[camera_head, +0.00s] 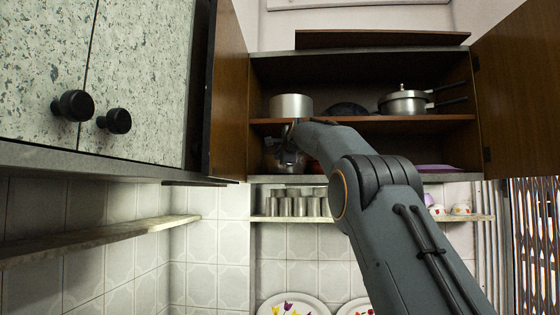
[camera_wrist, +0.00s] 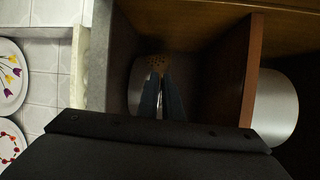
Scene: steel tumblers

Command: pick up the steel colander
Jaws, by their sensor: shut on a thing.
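The steel colander (camera_wrist: 157,63) is in the dark lower compartment of the open wall cabinet; its holes show in the wrist view. In the head view a part of its metal body (camera_head: 271,160) shows below the middle shelf, at the left. My gripper (camera_wrist: 162,82) reaches into that compartment, with its fingers close together and shut on the colander's near side. In the head view my gripper (camera_head: 288,147) and wrist cover part of the colander. Whether the colander touches the cabinet floor cannot be told.
The middle shelf (camera_head: 350,118) lies just above my gripper and carries a steel pot (camera_head: 291,106), a dark pan (camera_head: 347,109) and a pressure cooker (camera_head: 403,102). Open doors (camera_head: 226,90) flank the cabinet. Steel tumblers (camera_head: 301,206) stand on a rack below. A purple item (camera_head: 437,168) lies right.

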